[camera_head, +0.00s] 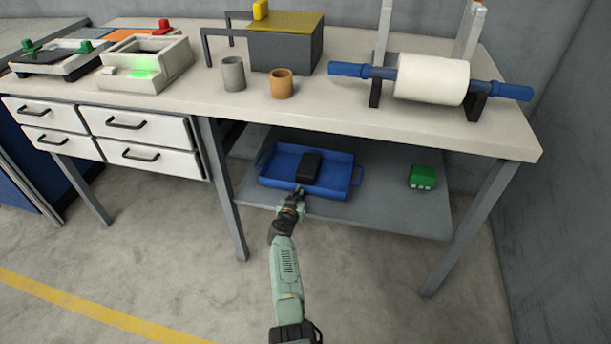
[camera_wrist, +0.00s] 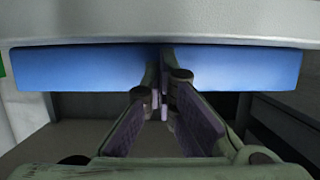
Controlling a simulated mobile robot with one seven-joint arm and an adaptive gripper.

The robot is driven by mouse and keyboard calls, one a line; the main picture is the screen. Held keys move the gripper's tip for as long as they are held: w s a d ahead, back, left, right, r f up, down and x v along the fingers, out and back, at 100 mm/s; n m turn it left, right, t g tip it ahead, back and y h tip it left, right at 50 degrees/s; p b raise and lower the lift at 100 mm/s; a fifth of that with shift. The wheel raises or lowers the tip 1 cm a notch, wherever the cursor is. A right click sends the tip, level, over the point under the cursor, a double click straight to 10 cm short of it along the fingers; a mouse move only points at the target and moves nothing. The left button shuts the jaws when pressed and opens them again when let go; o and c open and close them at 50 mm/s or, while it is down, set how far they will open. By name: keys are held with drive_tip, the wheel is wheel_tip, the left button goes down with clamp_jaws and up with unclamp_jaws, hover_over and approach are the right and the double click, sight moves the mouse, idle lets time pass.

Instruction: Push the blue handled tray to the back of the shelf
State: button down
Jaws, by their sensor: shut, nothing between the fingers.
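The blue handled tray (camera_head: 325,189) sits on the grey lower shelf under the workbench, with a loop handle at each end. A black block (camera_head: 311,167) lies in it. My gripper (camera_head: 299,191) is shut and empty at the tray's front wall, left of its middle. In the wrist view the closed fingers (camera_wrist: 164,100) overlap the tray's long blue wall (camera_wrist: 230,68). I cannot tell for sure whether the fingertips touch it. The grey shelf (camera_head: 390,219) shows bare surface in front and to the right of the tray.
A green object (camera_head: 422,177) sits on the shelf right of the tray. The bench top (camera_head: 330,112) overhangs the shelf, with table legs (camera_head: 225,190) at either side. White drawers (camera_head: 142,125) hang at the left. The floor in front is clear.

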sight(302, 186)
drive_tip(key=shift+w+d+b, duration=0.3)
drive_tip(key=shift+w+b, duration=0.1)
drive_tip(key=shift+w, duration=0.45)
drive_tip(key=shift+w+d+b, duration=0.25)
drive_tip(key=shift+w+b, duration=0.2)
drive_tip(key=shift+w, duration=0.4)
drive_tip(key=shift+w+d+b, duration=0.3)
drive_tip(key=shift+w+b, duration=0.1)
drive_tip(key=shift+w, duration=0.45)
drive_tip(key=shift+p+v, duration=0.75)
drive_tip(key=shift+p, duration=0.15)
drive_tip(key=shift+s+a+f+p, duration=0.1)
drive_tip(key=shift+s+a+p, duration=0.2)
drive_tip(key=shift+s+p, duration=0.6)
drive_tip(key=shift+s+a+f+p, duration=0.1)
drive_tip(key=shift+s+a+p, duration=0.25)
drive_tip(key=shift+s+p, duration=0.5)
drive_tip(key=shift+s+a+p, duration=0.3)
drive_tip(key=shift+s+p, duration=0.35)
drive_tip(key=shift+s, duration=0.45)
drive_tip(key=shift+r, duration=0.1)
wheel_tip(302, 186, up, 4)
drive_tip(key=p, duration=0.4)
drive_tip(key=shift+f, duration=0.2)
drive_tip(key=shift+r+p, duration=0.65)
drive_tip(key=shift+r, duration=0.5)
